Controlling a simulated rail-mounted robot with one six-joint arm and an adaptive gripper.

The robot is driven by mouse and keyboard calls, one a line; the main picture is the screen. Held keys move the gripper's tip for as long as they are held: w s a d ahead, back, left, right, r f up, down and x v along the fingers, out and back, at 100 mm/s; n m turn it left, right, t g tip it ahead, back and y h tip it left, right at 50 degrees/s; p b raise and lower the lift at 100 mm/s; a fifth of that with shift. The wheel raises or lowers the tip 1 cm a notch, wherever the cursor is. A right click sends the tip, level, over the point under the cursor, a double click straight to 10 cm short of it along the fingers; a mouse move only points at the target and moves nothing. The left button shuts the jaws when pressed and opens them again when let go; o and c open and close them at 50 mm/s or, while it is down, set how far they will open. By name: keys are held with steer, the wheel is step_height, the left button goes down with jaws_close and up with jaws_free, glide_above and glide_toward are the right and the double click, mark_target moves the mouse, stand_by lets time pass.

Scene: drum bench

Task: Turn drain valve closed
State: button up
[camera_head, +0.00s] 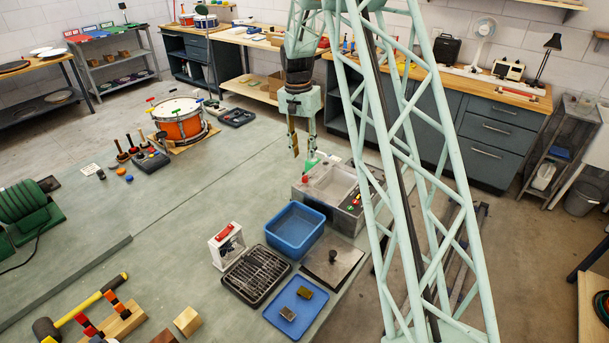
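My gripper (303,154) points down above the bench, near the back left corner of a grey box-shaped tank (312,200). Its two fingers are apart, with nothing visible between them. The tank has a pale open basin on top. My lattice arm covers part of the tank's right side.
A blue tub (295,231), a white unit with a red handle (226,248), a black rack (256,276) and a blue tray (302,308) stand in front of the tank. An orange drum (180,127) stands further left. The bench middle is clear.

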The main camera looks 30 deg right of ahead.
mark_target(305, 178)
steer(key=f, duration=1)
steer(key=shift+s+d+f, duration=0.2)
steer(key=shift+f, duration=0.1)
steer(key=shift+c, duration=0.3)
steer(key=c, duration=0.8)
